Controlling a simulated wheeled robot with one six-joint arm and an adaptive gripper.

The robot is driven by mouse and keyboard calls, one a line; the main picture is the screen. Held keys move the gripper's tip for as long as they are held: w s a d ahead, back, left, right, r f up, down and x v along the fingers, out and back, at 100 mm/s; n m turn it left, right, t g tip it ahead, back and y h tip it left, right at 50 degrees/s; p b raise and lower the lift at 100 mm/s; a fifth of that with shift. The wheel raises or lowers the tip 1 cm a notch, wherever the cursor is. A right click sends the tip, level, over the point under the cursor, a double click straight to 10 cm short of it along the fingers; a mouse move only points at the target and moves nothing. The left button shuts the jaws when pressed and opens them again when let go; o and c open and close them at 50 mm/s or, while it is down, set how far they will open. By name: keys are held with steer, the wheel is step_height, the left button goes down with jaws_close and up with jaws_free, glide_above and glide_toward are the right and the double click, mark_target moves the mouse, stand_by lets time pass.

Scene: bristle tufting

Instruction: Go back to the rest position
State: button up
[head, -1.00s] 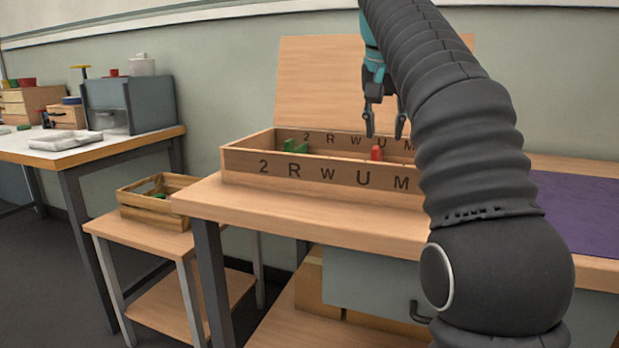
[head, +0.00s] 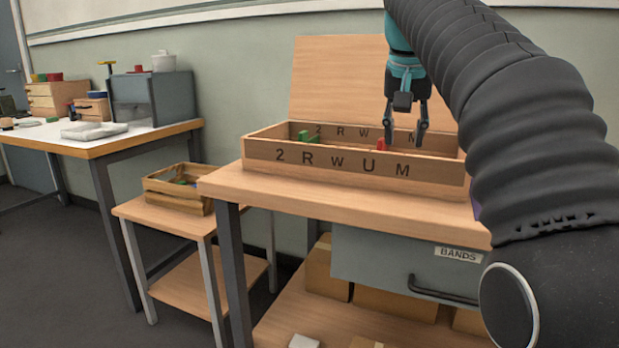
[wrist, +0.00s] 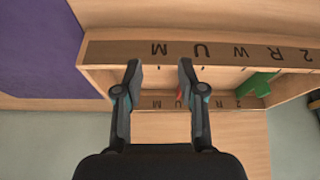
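My gripper (head: 405,137) hangs fingers-down above the right part of a long wooden box on the bench, with its two fingers apart. In the wrist view the gripper (wrist: 161,72) is open, with nothing between the fingertips. The box (head: 262,152) has an open lid standing at its back and the letters 2 R W U M along its walls. Inside it a green piece (head: 311,135) stands toward the left and a red piece (head: 381,144) stands near the U, just left of the gripper. The rest position itself is not marked in view.
A low stand (head: 140,213) with a slatted crate (head: 150,190) is left of the bench. A white-topped table (head: 90,146) stands at the back left. A purple mat (wrist: 50,50) lies beside the box. A drawer labelled BANDS (head: 385,262) hangs under the bench.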

steer(key=s+a+f+n+t+y+p, duration=0.1)
steer(key=s+f+n+p, duration=0.2)
steer(key=s+f, duration=2.1)
steer(key=s+p, duration=0.2)
steer(key=p, duration=0.1)
steer(key=shift+f+n, duration=0.35)
steer(key=shift+n, duration=0.05)
